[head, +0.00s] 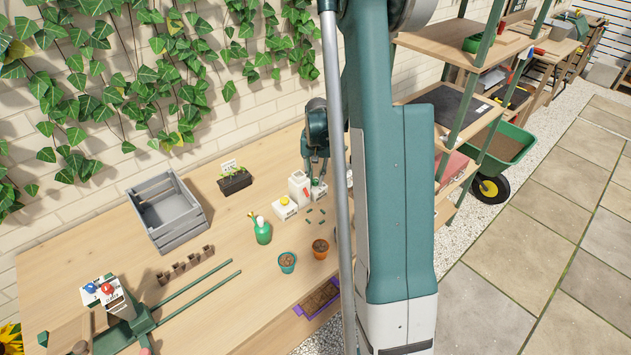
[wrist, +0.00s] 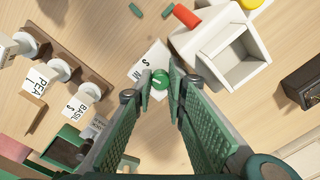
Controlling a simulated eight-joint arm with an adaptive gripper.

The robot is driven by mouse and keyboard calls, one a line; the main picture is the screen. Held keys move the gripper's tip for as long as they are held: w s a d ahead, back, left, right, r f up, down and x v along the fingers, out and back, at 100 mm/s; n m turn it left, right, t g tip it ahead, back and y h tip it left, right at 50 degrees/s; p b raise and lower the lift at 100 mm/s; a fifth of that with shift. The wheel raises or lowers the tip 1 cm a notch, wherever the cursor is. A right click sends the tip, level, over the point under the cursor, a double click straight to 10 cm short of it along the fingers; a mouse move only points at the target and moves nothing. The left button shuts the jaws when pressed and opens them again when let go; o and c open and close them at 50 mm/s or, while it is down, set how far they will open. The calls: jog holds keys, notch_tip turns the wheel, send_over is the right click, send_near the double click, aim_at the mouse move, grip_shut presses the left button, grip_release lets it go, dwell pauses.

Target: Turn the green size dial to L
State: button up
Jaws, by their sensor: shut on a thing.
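The green size dial (wrist: 160,80) is a small round knob with a pale mark on top. It sits in front of a white plate (wrist: 148,62) in the wrist view, where the letters S and M show; I cannot make out an L. My gripper (wrist: 161,86) is shut on the dial, one fingertip on each side. In the head view my gripper (head: 317,172) reaches down at the back of the table, beside a white dispenser (head: 299,187) with a red part. The dial's lower part is hidden by the fingers, and its exact pointing is unclear.
In the wrist view, a white open hopper (wrist: 228,55) stands close right and a brown rack with white knobs (wrist: 62,70) left.

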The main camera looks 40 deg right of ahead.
jog(key=n+b, duration=0.1)
jog(key=n, duration=0.2)
jog(key=shift+n, duration=0.3)
jog(key=n+b, duration=0.1)
jog(key=n, duration=0.2)
jog(key=shift+n+b, duration=0.3)
jog(key=shift+n, duration=0.1)
jog(key=n+b, duration=0.1)
jog(key=n, duration=0.5)
jog(key=o, duration=0.6)
jog(key=shift+m, duration=0.4)
